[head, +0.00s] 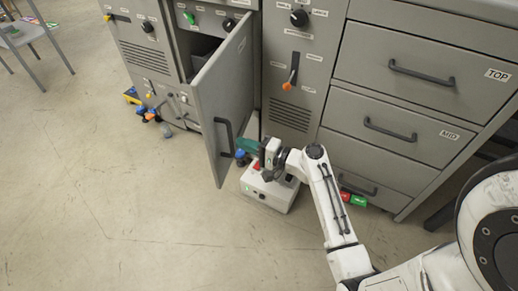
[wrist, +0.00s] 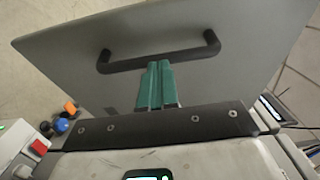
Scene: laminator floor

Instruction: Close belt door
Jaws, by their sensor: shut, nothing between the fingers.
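The grey belt door (head: 222,85) stands open, swung out from the cabinet, with its black bar handle (head: 223,137) on the outer face. In the wrist view the door (wrist: 245,75) fills the upper picture and its handle (wrist: 160,60) crosses above the fingers. My gripper (head: 246,146) is beside the door, to the right of the handle in the head view. Its teal fingers (wrist: 155,85) are shut together and empty, with their tips just below the handle bar in the wrist view. I cannot tell whether they touch the door or handle.
A white box (head: 268,190) with a red button stands on the floor below my gripper. Drawers (head: 410,90) and a panel with an orange lever (head: 292,72) are to the right. Small coloured items (head: 145,105) lie by the left cabinet. The floor in front is clear.

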